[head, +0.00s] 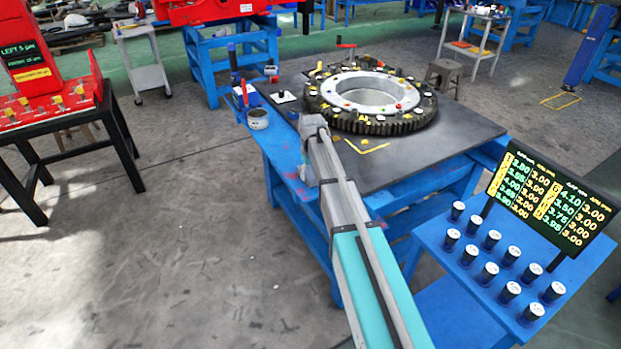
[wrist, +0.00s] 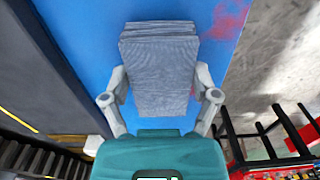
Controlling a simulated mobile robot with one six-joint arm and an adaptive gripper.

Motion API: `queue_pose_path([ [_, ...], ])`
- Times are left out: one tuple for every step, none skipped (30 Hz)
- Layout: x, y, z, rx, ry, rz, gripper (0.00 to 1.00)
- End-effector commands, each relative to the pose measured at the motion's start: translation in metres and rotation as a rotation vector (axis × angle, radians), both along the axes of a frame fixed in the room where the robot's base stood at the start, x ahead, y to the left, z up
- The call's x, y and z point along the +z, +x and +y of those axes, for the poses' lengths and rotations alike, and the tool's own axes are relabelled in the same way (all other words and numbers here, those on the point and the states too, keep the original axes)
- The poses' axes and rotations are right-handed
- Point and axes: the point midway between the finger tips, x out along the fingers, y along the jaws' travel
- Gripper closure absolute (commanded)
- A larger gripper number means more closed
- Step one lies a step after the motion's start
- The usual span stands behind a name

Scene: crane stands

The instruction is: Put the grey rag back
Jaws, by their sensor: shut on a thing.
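The grey rag (wrist: 160,62) is a folded, layered pad with a ribbed face. In the wrist view it sits between the two fingers of my gripper (wrist: 160,88), which is shut on it. Behind the rag is the blue ledge (wrist: 85,45) along the dark table top. I cannot tell whether the rag touches the ledge. In the head view my gripper (head: 313,130) is at the left front edge of the table, where the rag is hard to tell from the grey fingers.
A large dark toothed ring (head: 425,108) with small parts on it lies on the black table top (head: 440,150). A yellow corner mark (head: 367,148) is in front of it. A cup (head: 257,119) stands on the ledge. Several black cylinders (head: 490,240) stand on a blue stand at right.

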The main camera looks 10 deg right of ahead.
Motion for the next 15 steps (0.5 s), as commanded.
queue_pose_path([
  [-0.0022,0.0000,0.0001,0.000,0.000,0.000,0.61],
  [-0.0022,-0.0001,0.0002,0.000,0.000,0.000,0.61],
  [-0.0020,-0.0001,0.0002,0.000,0.000,0.000,0.61],
  [-0.0018,-0.0001,0.0002,0.000,0.000,0.000,0.61],
  [-0.0016,-0.0001,0.0002,0.000,0.000,0.000,0.61],
  [-0.0014,-0.0001,0.0002,0.000,0.000,0.000,0.61],
  [-0.0013,-0.0001,0.0002,0.000,0.000,0.000,0.61],
  [-0.0013,-0.0001,0.0002,0.000,0.000,0.000,0.61],
  [-0.0013,0.0000,0.0002,0.000,0.000,0.000,0.61],
  [-0.0013,0.0000,0.0002,0.000,0.000,0.000,0.61],
  [-0.0016,-0.0001,0.0003,0.000,0.000,0.000,0.61],
  [-0.0025,-0.0001,0.0003,0.000,0.000,0.000,0.61],
  [-0.0034,0.0000,0.0002,0.000,0.000,0.000,0.61],
  [-0.0043,0.0000,0.0002,0.000,0.000,0.000,0.61],
  [-0.0053,-0.0001,0.0003,0.000,0.000,0.000,0.61],
])
